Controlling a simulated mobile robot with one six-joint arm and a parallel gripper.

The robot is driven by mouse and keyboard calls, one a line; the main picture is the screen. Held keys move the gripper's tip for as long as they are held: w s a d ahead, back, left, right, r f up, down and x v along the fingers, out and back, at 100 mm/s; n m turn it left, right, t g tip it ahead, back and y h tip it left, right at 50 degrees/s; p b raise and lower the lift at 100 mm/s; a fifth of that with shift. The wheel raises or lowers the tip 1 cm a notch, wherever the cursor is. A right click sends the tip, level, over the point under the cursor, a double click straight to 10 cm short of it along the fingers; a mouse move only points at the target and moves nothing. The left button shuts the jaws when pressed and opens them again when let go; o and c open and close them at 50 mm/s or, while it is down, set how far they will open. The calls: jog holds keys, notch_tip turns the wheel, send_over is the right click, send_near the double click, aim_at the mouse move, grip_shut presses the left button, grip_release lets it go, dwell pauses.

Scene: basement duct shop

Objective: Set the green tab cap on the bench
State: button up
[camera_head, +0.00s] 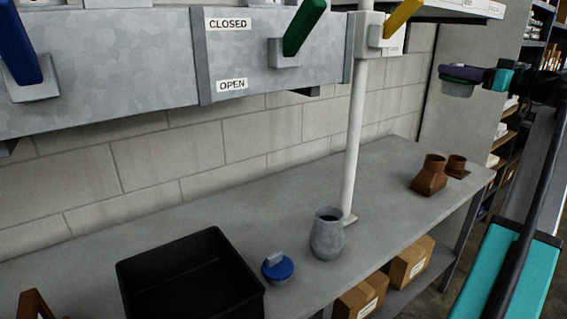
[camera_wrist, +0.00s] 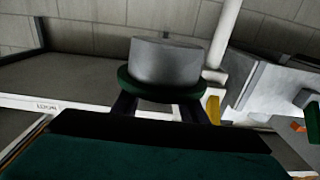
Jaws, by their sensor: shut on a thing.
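My gripper (camera_wrist: 158,110) is shut on the green tab cap (camera_wrist: 162,62), which shows in the wrist view as a grey, round body with a dark green rim between the two dark fingers. In the head view the cap (camera_head: 457,89) is held up at the upper right, in the air above the level of the bench, with a purple part over its green rim. My fingers cover part of the rim. The grey bench (camera_head: 390,200) runs along the block wall, below and to the left of the cap.
On the bench stand a black bin (camera_head: 140,262), a blue cap (camera_head: 278,268) with a grey tab, a grey jar (camera_head: 326,236) and brown fittings (camera_head: 430,176). A white pole (camera_head: 356,120) rises behind the jar. A duct with coloured levers (camera_head: 130,50) hangs above.

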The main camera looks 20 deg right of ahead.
jog(key=a+f+b, duration=0.3)
jog(key=a+f, duration=0.1)
jog(key=f, duration=1)
jog(key=w+a+f+b, duration=0.1)
jog(key=a+f+b, duration=0.2)
jog(key=f, duration=1.1)
jog(key=w+a+f+b, duration=0.1)
jog(key=a+f+b, duration=0.3)
jog(key=f, duration=1)
jog(key=a, duration=0.3)
jog(key=p, duration=0.2)
send_over(395, 214)
jog(key=shift+d+f, duration=0.15)
jog(key=shift+f, duration=0.6)
jog(key=shift+f, duration=0.1)
jog(key=shift+f+p, duration=0.45)
jog(key=shift+f, duration=1.2)
jog(key=shift+f, duration=0.15)
jog(key=o, duration=1.1)
